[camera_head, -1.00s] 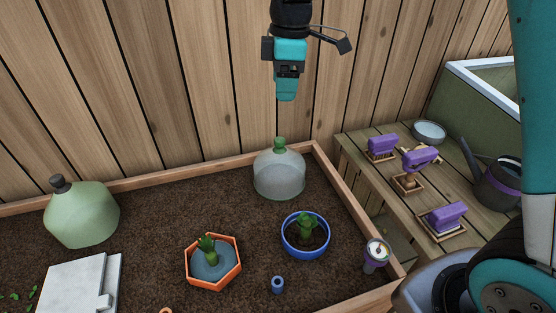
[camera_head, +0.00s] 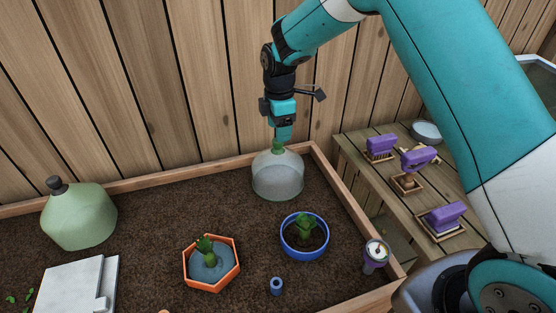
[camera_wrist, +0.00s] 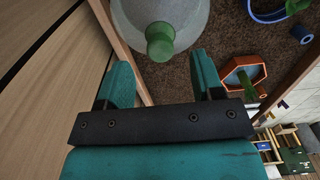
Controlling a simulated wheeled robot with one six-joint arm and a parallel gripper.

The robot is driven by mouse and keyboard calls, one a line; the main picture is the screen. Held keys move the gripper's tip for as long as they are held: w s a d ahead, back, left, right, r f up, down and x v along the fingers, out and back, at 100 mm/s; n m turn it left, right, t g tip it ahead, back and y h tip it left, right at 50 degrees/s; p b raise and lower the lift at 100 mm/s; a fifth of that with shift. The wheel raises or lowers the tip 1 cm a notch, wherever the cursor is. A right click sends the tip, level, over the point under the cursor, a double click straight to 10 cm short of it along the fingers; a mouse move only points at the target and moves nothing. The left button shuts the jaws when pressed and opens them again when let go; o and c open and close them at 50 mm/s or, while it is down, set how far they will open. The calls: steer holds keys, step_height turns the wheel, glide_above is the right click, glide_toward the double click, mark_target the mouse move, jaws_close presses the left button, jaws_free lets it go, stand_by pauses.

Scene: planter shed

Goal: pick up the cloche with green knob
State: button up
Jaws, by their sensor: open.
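The cloche with the green knob (camera_head: 278,178) is a clear, pale dome standing upright on the soil near the bed's back right corner. Its green knob (camera_wrist: 160,41) shows in the wrist view, beyond and roughly between the fingertips. My gripper (camera_head: 283,137) is just above the knob in the head view, pointing down. In the wrist view my gripper (camera_wrist: 163,75) has its two teal fingers spread apart with nothing between them. In the head view the fingertips overlap the knob's top, and I cannot tell whether they touch it.
A green cloche with a dark knob (camera_head: 80,216) stands at left. A blue-rimmed pot (camera_head: 304,255) and an orange hexagonal pot (camera_head: 236,280) stand in front. The wooden bed rim (camera_head: 336,178) and plank wall (camera_head: 190,90) are close behind.

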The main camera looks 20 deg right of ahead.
mark_target(278, 162)
steer(key=f, duration=0.5)
steer(key=shift+a+f, duration=0.1)
steer(key=shift+a, duration=0.1)
jaws_close()
